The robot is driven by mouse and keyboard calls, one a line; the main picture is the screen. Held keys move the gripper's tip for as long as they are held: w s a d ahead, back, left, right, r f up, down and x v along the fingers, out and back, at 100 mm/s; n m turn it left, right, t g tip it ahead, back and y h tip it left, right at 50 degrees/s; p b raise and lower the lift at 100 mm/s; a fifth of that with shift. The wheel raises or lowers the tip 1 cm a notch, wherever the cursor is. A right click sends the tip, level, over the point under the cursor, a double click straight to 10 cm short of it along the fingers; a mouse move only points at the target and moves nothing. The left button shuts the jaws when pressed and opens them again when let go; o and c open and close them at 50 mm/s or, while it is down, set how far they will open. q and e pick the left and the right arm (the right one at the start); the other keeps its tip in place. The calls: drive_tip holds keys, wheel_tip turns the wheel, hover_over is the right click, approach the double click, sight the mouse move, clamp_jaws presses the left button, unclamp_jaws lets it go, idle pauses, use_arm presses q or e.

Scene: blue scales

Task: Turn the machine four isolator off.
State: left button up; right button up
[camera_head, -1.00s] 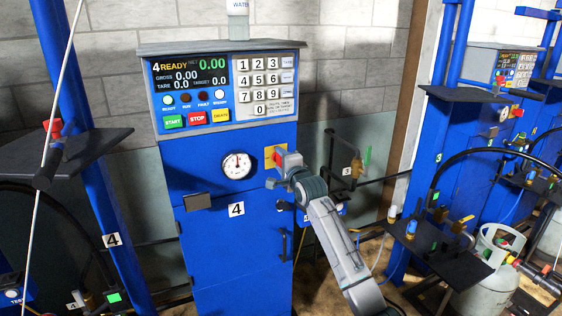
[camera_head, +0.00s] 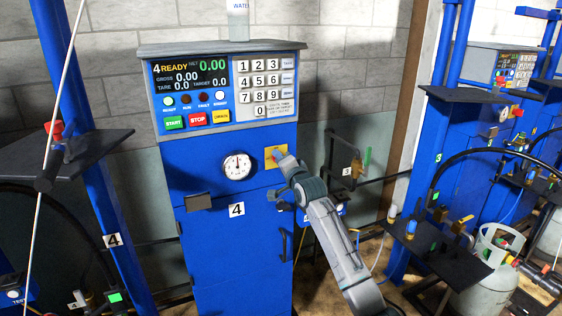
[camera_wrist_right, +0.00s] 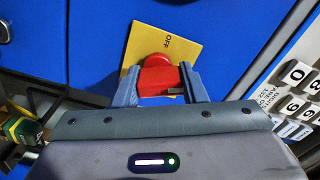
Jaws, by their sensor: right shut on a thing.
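Machine four (camera_head: 225,225) is a blue cabinet with a "4" label, standing in the middle of the head view. Its isolator is a red knob (camera_wrist_right: 158,76) on a yellow plate (camera_wrist_right: 185,42) marked "OFF"; the yellow plate also shows in the head view (camera_head: 283,149), right of the round gauge. My right gripper (camera_head: 277,160) comes in from the lower right and mostly covers the knob there. In the right wrist view, its two fingers (camera_wrist_right: 160,86) are shut on the knob, one on each side. My left gripper is not in view.
The machine's display (camera_head: 190,74) reads "4 READY", with a keypad (camera_head: 265,88) beside it. A gauge (camera_head: 237,166) and a dark handle (camera_head: 284,245) are close to my arm. Machine three (camera_head: 455,150) and a gas cylinder (camera_head: 480,285) stand at the right.

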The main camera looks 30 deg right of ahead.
drive_tip(key=n, duration=0.6)
drive_tip(key=shift+f, duration=0.1)
drive_tip(key=n, duration=0.6)
drive_tip(key=shift+a+f+n, duration=0.1)
drive_tip(key=shift+n, duration=0.3)
drive_tip(key=o, duration=1)
drive_tip(key=s+b, duration=0.3)
drive_tip(key=s, duration=0.7)
drive_tip(key=shift+s+a+b, duration=0.3)
drive_tip(key=shift+s+b, duration=0.05)
drive_tip(key=shift+s, duration=0.05)
